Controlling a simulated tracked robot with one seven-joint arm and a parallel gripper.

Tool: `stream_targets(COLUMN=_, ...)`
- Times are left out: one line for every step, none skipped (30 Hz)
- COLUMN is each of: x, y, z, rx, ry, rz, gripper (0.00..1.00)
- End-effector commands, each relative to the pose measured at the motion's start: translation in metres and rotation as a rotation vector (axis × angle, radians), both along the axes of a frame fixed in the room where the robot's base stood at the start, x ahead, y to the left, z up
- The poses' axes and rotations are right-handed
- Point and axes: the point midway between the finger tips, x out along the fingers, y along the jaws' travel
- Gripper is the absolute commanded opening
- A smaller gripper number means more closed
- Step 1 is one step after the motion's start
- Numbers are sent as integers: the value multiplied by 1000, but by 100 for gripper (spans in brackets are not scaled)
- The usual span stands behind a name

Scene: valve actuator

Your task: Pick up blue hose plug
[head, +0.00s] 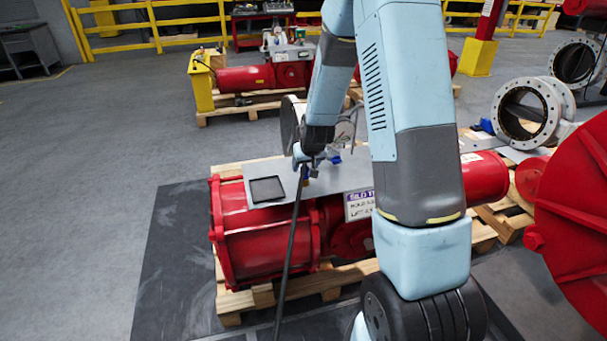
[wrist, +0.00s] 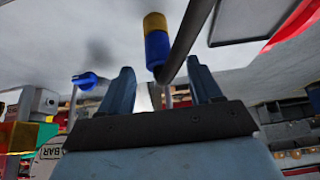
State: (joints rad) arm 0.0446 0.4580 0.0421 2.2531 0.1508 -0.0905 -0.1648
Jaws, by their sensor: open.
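A blue cylinder with a yellow end (wrist: 156,46), which looks like the blue hose plug, shows in the wrist view beside a black hose (wrist: 190,38). It lies beyond the gap between the fingers of my gripper (wrist: 163,88). The fingers are open, one on each side of that gap, and no contact with the plug shows. In the head view my gripper (head: 304,160) is low over the grey plate (head: 335,182) on the red actuator. A small blue patch there (head: 306,173) may be the plug, partly hidden by the gripper and hose.
Another blue fitting (wrist: 88,80) stands left of the fingers in the wrist view. A black-rimmed tray (head: 267,190) lies on the plate. The red actuator (head: 265,235) rests on a wooden pallet (head: 262,297). A large red flanged part (head: 575,215) stands at right. Floor at left is clear.

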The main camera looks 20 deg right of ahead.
Motion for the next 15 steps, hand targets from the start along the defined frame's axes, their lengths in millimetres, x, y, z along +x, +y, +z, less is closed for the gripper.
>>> stream_targets(x=3, y=-1, z=-6, rx=0, ry=2, rz=0, gripper=64)
stream_targets(x=5, y=0, z=-9, rx=0, ry=1, rz=0, gripper=64)
stream_targets(x=8, y=0, z=-12, rx=0, ry=0, rz=0, gripper=64)
stream_targets(x=9, y=0, z=-15, rx=1, ry=1, rz=0, gripper=64)
stream_targets(x=10, y=0, z=-17, rx=1, ry=1, rz=0, gripper=64)
stream_targets(x=11, y=0, z=-19, rx=1, ry=1, rz=0, gripper=64)
stream_targets(x=12, y=0, z=-20, rx=1, ry=1, rz=0, gripper=64)
stream_targets(x=13, y=0, z=-21, rx=1, ry=0, rz=0, gripper=64)
stream_targets(x=13, y=0, z=-22, rx=1, ry=0, rz=0, gripper=64)
stream_targets(x=13, y=0, z=-22, rx=1, ry=0, rz=0, gripper=64)
stream_targets(x=14, y=0, z=-22, rx=1, ry=-1, rz=0, gripper=64)
stream_targets(x=14, y=0, z=-23, rx=0, ry=-1, rz=0, gripper=64)
stream_targets(x=14, y=0, z=-22, rx=0, ry=-1, rz=0, gripper=64)
stream_targets(x=14, y=0, z=-22, rx=0, ry=-1, rz=0, gripper=64)
stream_targets(x=13, y=0, z=-22, rx=0, ry=-1, rz=0, gripper=64)
